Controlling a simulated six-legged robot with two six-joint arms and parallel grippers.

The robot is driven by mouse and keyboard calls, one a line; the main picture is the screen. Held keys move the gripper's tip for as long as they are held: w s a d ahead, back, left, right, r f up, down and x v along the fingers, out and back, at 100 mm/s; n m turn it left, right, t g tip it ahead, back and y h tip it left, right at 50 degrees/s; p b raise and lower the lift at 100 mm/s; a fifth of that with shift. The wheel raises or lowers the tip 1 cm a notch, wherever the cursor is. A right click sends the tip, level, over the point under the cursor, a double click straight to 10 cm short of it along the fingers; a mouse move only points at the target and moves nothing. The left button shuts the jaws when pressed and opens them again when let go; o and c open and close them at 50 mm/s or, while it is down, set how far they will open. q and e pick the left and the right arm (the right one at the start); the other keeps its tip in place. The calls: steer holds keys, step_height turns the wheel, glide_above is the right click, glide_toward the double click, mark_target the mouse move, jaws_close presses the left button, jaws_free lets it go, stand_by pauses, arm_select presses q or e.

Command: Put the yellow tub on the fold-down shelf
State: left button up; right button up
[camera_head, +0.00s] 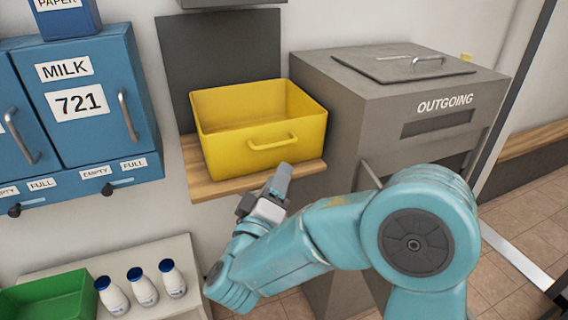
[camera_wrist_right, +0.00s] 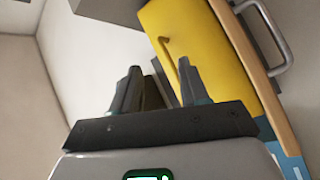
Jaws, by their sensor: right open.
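The yellow tub (camera_head: 255,115) stands upright on the wooden fold-down shelf (camera_head: 225,185), its handle facing me. It seems to rest wholly on the board, and it looks empty. My right gripper (camera_head: 268,193) is open and empty, just in front of the shelf's front edge and below the tub's handle. In the right wrist view my open fingers (camera_wrist_right: 158,85) show with nothing between them, and the yellow tub (camera_wrist_right: 195,40) and the wooden shelf edge (camera_wrist_right: 250,75) appear tilted beyond them. My left gripper is out of view.
A grey OUTGOING box (camera_head: 400,120) stands close to the right of the shelf. A blue MILK 721 locker (camera_head: 85,95) hangs at the left. Below, a pale ledge (camera_head: 125,258) holds a green bin (camera_head: 50,300) and three white bottles (camera_head: 142,287).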

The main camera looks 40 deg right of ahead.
steer(key=w+a+f+y, duration=0.15)
steer(key=f+y, duration=0.25)
steer(key=f, duration=0.4)
steer(key=w+a+f+n+y, duration=0.1)
steer(key=a+f+y, duration=0.25)
steer(key=f, duration=0.55)
steer(key=w+a+f+y, duration=0.1)
steer(key=a+f+y, duration=0.1)
steer(key=f+y, duration=0.45)
steer(key=s+a+f+m+g+y, duration=0.1)
steer(key=s+a+f+g+y, duration=0.15)
steer(key=s+f, duration=0.4)
steer(key=s+a+f+m+g+y, duration=0.1)
steer(key=s+a+f+g, duration=0.2)
steer(key=f, duration=0.6)
steer(key=s+a+f+m+g+y, duration=0.1)
steer(key=s+f+g, duration=0.1)
steer(key=s, duration=0.4)
steer(key=s+a+f+m+g+y, duration=0.1)
steer(key=s+a+f+g, duration=0.1)
steer(key=s, duration=0.5)
steer(key=shift+a+f+g, duration=0.2)
steer(key=shift+f+g, duration=0.6)
steer(key=shift+g, duration=0.25)
